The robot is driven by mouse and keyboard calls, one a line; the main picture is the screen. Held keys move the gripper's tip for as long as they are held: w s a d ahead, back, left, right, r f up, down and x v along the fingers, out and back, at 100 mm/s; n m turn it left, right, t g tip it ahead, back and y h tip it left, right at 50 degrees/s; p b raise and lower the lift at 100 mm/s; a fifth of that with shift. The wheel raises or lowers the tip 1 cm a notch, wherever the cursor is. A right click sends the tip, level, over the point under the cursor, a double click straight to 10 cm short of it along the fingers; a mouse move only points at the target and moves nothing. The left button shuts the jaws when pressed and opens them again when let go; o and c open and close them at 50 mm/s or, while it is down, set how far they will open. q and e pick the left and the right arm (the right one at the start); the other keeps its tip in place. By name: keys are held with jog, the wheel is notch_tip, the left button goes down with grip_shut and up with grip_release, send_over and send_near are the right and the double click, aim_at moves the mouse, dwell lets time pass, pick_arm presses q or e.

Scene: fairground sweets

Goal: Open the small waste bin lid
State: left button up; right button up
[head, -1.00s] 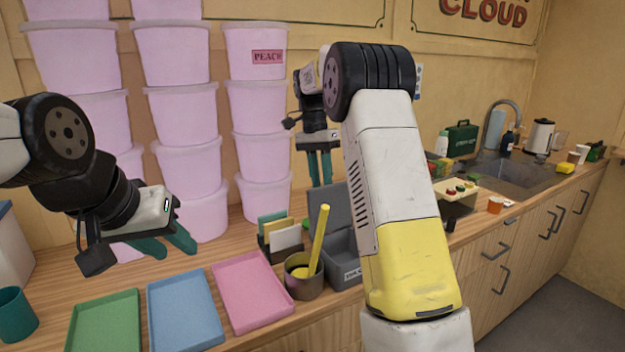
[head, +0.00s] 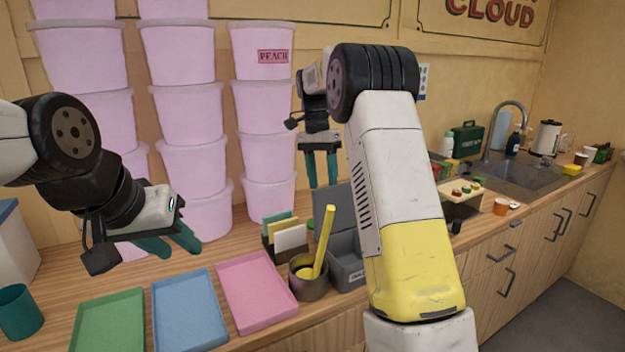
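A small grey box (head: 347,270) with a partly readable label stands on the counter in the head view. Its grey lid (head: 343,215) stands raised at its back. It may be the small waste bin, but I cannot read the label. My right arm hides its right side. My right gripper (head: 322,170) is open and empty, pointing down above and behind the raised lid, apart from it as far as I can see. My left gripper (head: 170,243) is open and empty, above the counter behind the green and blue trays.
Green (head: 108,325), blue (head: 187,308) and pink (head: 257,290) trays lie along the front. A dark pot (head: 309,288) holding a yellow stick stands beside the grey box. A card holder (head: 288,238) is behind it. Stacked pink tubs (head: 262,105) line the wall. A white bin with a blue lid (head: 8,211) is at far left.

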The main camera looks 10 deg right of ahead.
aim_at(325, 191)
jog(key=f, duration=0.3)
jog(key=shift+s+d+f+g, duration=0.15)
jog(key=shift+s+d+g, duration=0.1)
jog(key=shift+s+g, duration=0.15)
jog(key=v, duration=1.1)
jog(key=shift+s+t, duration=0.25)
jog(key=shift+t, duration=0.15)
jog(key=shift+a, duration=0.1)
jog(key=shift+s, duration=0.1)
